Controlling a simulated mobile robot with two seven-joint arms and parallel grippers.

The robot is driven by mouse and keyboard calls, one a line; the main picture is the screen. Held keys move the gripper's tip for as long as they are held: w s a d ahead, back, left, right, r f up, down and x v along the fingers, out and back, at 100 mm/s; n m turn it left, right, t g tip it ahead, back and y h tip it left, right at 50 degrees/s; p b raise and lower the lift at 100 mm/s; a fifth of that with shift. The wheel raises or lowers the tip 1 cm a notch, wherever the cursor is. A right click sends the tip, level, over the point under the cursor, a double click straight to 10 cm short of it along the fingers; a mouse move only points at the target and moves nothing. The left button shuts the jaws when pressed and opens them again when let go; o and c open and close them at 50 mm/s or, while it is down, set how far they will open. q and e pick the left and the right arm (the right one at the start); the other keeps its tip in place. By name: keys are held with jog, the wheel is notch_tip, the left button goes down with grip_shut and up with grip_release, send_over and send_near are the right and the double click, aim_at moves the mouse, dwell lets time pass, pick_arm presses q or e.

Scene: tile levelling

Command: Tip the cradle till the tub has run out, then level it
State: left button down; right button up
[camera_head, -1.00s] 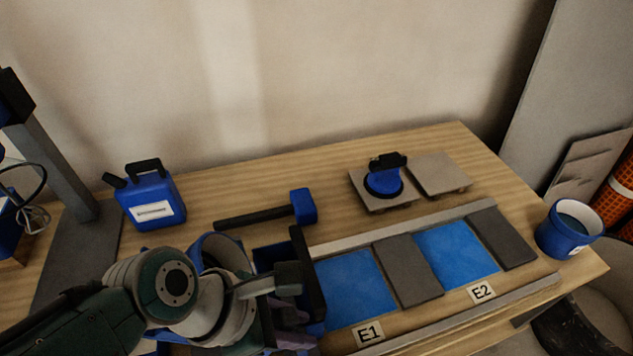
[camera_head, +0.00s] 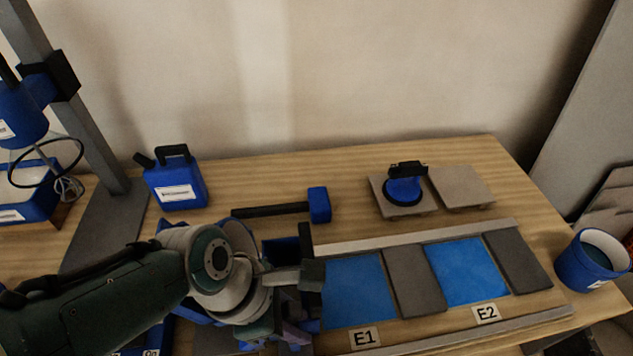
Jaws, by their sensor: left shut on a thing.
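My left arm reaches in from the left, and my left gripper (camera_head: 303,290) is shut on the dark upright handle of what looks like the cradle (camera_head: 306,240). My wrist hides most of the cradle. A blue rounded rim (camera_head: 240,234) shows just behind the wrist and may be the tub. Its contents and exact tilt are hidden. My right gripper is not in view.
Blue panels E1 (camera_head: 352,290) and E2 (camera_head: 464,272) lie between grey tiles, right of the gripper. A blue bucket (camera_head: 585,264) stands far right.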

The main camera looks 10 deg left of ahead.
pick_arm(q)
jog(key=c, duration=0.7)
grip_release()
jog(key=p+v, duration=0.7)
jog(key=v, duration=0.2)
jog(key=shift+d+p, duration=0.15)
jog(key=shift+p, duration=0.15)
jog(key=shift+s+a+r, duration=0.1)
jog(key=shift+a+r, duration=0.15)
jog(key=shift+r, duration=0.2)
